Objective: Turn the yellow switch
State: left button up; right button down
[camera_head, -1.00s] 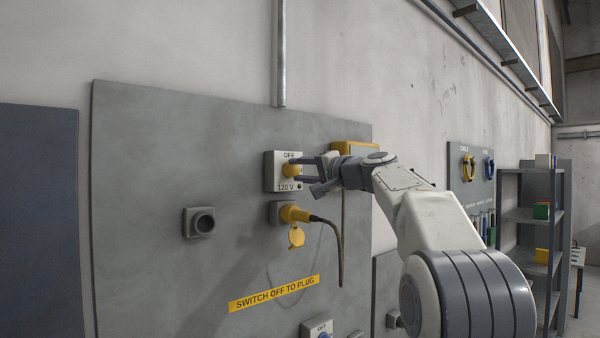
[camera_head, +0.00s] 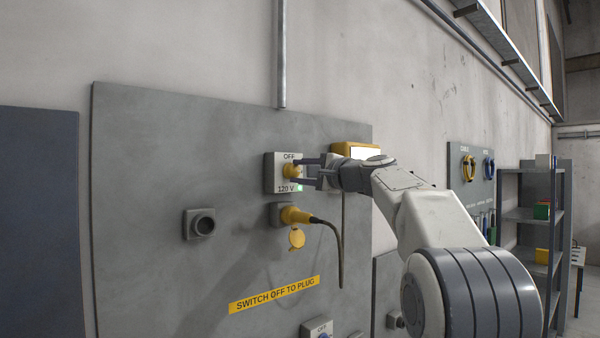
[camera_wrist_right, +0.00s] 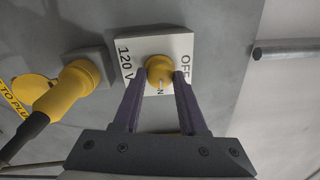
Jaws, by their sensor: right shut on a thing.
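The yellow switch (camera_head: 291,171) is a round knob on a white box (camera_head: 271,184) marked OFF and 120 V. A small green light (camera_head: 299,187) glows at the box's lower right corner. My right gripper (camera_head: 300,172) reaches in from the right and is shut on the yellow switch. In the right wrist view the switch (camera_wrist_right: 160,74) sits between the two dark fingertips (camera_wrist_right: 160,82), with a pale mark on its face and an N-like letter below it. My left gripper is not in view.
Below the switch, a yellow plug (camera_head: 295,215) with a black cable sits in a socket, a yellow cap (camera_head: 297,238) hanging under it. An empty socket (camera_head: 199,223) is to the left.

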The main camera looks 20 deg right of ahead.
dwell(0.3)
jog(key=shift+c, duration=2.3)
grip_release()
jog(key=b+v, duration=0.5)
jog(key=v, duration=0.5)
jog(key=shift+s+d+b, duration=0.15)
jog(key=shift+s+b, duration=0.1)
jog(key=shift+b, duration=0.1)
jog(key=shift+f, duration=0.1)
